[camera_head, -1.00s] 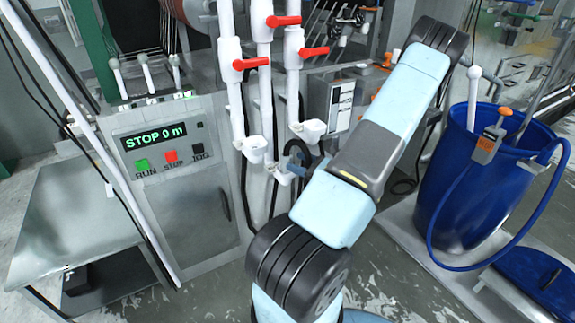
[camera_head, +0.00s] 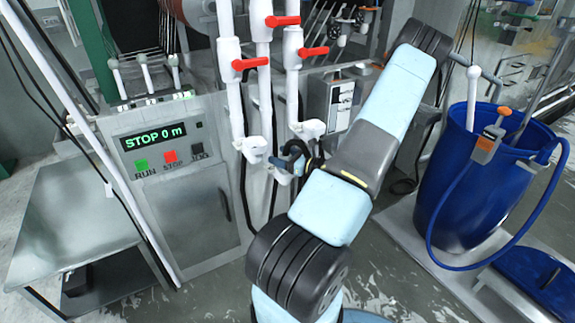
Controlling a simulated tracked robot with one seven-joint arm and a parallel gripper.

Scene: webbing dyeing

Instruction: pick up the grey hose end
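I cannot make out the grey hose end for certain. A small blue-grey piece beside a dark curved part shows at the left edge of my arm, by the white valve outlets (camera_head: 254,149). I cannot tell whether it is a hose part or part of my wrist. My arm covers the space right of it, and I cannot clearly make out my gripper or its fingers.
A control cabinet (camera_head: 190,208) reading STOP 0 m stands left of white pipes with red-handled valves (camera_head: 250,63). A blue drum (camera_head: 456,190) with a blue hose (camera_head: 433,225) stands at right. A metal table (camera_head: 62,215) is at left.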

